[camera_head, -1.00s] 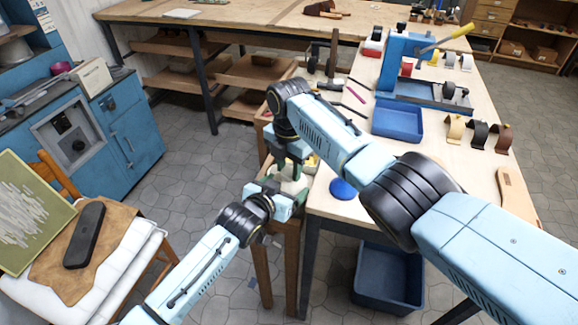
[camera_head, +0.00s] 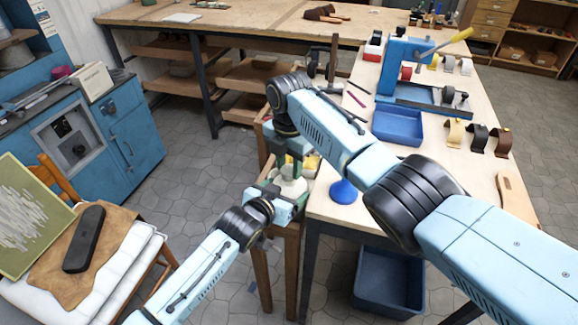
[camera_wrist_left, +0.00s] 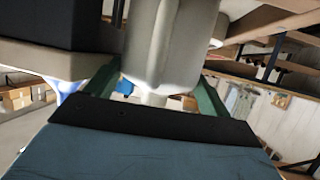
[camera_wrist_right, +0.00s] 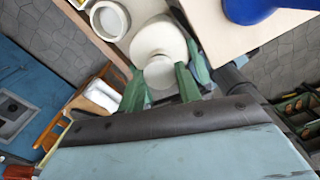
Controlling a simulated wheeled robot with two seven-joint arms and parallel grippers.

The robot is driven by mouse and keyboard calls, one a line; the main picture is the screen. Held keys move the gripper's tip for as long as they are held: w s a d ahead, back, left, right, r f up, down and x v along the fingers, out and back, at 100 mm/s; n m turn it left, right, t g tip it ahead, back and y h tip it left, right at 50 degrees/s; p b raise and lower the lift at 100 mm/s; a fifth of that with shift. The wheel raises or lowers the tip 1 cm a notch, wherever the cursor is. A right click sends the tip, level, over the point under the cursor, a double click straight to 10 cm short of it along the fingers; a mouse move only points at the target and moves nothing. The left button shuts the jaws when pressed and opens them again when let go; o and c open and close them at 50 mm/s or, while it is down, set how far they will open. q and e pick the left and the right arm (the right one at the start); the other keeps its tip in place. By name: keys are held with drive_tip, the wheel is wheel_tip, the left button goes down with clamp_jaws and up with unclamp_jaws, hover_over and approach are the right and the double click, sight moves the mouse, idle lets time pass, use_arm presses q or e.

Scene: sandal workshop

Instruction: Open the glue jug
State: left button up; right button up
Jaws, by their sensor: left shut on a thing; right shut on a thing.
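The pale glue jug (camera_head: 289,186) stands on a small wooden stool at the left edge of the workbench. It also shows in the left wrist view (camera_wrist_left: 178,45) and the right wrist view (camera_wrist_right: 157,38). My left gripper (camera_head: 284,194) is shut on the jug from the near side, with its green fingers either side of it. My right gripper (camera_wrist_right: 160,78) is above the jug, pointing down, with its green fingers shut on the round white cap (camera_wrist_right: 159,72). The cap lines up with the jug's top; I cannot tell whether it touches the neck.
A blue funnel (camera_head: 343,191) stands on the bench corner (camera_head: 325,207), close to the stool and under my right arm. A white round container (camera_wrist_right: 109,20) is beside the jug. A blue tray (camera_head: 398,125) lies farther back. A dark blue bin (camera_head: 388,281) is below the bench.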

sight(289, 169)
drive_tip(key=shift+r, duration=2)
use_arm(q)
drive_tip(key=o, duration=1.8)
drive_tip(key=shift+c, duration=0.2)
drive_tip(key=shift+o, duration=0.2)
use_arm(e)
drive_tip(key=shift+a, duration=0.1)
use_arm(q)
drive_tip(key=shift+s, duration=0.15)
